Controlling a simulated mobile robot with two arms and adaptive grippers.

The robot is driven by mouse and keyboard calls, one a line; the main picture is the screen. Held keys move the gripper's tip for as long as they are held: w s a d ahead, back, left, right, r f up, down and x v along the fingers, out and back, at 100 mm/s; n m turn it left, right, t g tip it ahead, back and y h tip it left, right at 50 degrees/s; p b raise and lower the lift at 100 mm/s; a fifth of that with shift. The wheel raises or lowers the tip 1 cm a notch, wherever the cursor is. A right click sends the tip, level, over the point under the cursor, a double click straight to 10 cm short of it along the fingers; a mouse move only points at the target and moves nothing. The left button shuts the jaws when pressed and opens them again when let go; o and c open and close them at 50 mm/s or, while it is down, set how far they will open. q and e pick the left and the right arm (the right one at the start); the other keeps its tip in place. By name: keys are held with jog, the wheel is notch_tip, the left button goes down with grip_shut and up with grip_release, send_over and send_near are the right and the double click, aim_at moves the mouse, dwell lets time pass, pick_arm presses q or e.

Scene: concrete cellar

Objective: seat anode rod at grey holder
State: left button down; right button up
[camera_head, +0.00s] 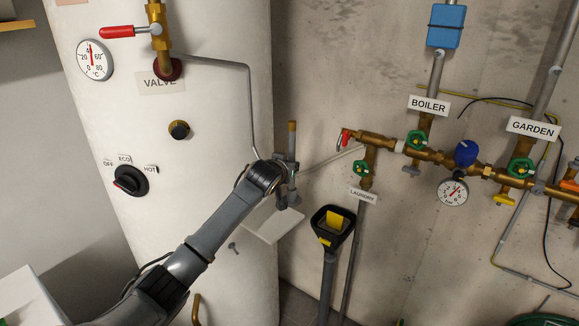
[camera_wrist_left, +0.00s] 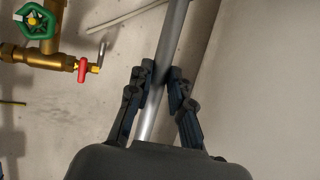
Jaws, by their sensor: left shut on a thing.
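The anode rod is a slim grey rod (camera_head: 291,150) with a brass-coloured top, standing nearly upright in front of the wall beside the white tank. My left gripper (camera_head: 289,171) is shut on it along its length. In the left wrist view the rod (camera_wrist_left: 174,35) passes between the two dark fingers (camera_wrist_left: 162,75). A small grey piece (camera_head: 293,199), seemingly the grey holder, is at the rod's lower end, by the white shelf. I cannot tell whether the rod sits inside it or in front of it. My right gripper is not in view.
The white shelf (camera_head: 268,226) juts out beside the tank (camera_head: 215,110). A black-and-yellow-topped pole (camera_head: 333,222) stands just right of it. Brass pipework with green valves (camera_head: 415,140) runs along the right wall. A red-handled tap (camera_head: 346,136) is nearest the rod.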

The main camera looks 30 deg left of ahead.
pick_arm(q)
jog(key=shift+f, duration=0.25)
jog(key=c, duration=1.1)
grip_release()
jog(key=shift+c, duration=0.2)
jog(key=v, duration=1.2)
jog(key=shift+r, duration=0.1)
